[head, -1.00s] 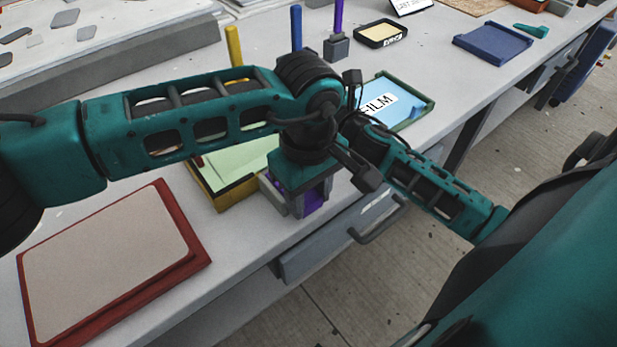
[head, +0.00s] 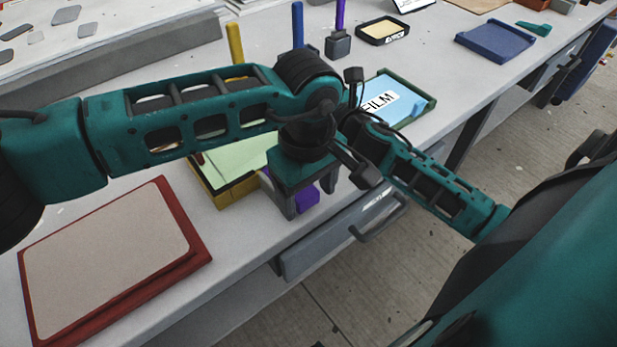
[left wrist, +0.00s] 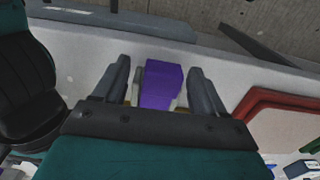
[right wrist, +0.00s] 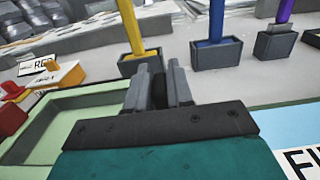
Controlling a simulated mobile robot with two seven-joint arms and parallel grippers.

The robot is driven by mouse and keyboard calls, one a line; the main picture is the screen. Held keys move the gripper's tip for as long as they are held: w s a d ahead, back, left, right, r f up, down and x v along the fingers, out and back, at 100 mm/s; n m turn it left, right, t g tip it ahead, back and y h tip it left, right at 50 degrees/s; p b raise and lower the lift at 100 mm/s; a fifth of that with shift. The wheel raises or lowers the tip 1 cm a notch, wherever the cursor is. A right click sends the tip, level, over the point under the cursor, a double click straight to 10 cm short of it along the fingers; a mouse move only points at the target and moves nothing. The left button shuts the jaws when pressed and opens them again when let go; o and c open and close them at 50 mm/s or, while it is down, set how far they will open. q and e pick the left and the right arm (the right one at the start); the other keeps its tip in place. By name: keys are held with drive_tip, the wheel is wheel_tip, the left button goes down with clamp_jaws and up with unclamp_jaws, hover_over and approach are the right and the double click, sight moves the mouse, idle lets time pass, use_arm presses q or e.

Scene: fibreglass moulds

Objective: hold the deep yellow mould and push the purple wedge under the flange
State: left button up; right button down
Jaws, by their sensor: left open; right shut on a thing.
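The deep yellow mould (head: 232,197), with a pale green inside, sits on the bench, partly hidden behind my left arm. The purple wedge (head: 306,201) is at its near side, towards the bench's front edge. My left gripper (head: 306,200) points down around the wedge. In the left wrist view, the open fingers (left wrist: 160,90) stand either side of the wedge (left wrist: 163,85), with bits of yellow behind it. I cannot tell how far the wedge is under the flange. My right gripper (right wrist: 160,85) is closed beside a pale green tray; what its tips grip is hidden, apparently the mould.
A red-framed mould (head: 190,262) lies at the left. A green tray marked FILM (head: 428,108) stands right of my left gripper. Yellow, blue and purple rods (head: 235,45) stand in holders behind. A blue tray (head: 495,42) is far right. A drawer handle (head: 380,222) protrudes below.

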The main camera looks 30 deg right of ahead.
use_arm(q)
wheel_tip(320, 180, up, 12)
idle(0.6)
drive_tip(key=s+f, duration=0.2)
drive_tip(key=f, duration=0.1)
drive_tip(key=s+f, duration=0.1)
drive_tip(key=f, duration=0.1)
drive_tip(key=shift+f, duration=0.15)
drive_tip(key=c, duration=0.8)
wheel_tip(320, 180, down, 5)
drive_tip(key=shift+r, duration=0.1)
clamp_jaws()
drive_tip(key=shift+w+f, duration=0.1)
drive_tip(key=shift+f, duration=0.85)
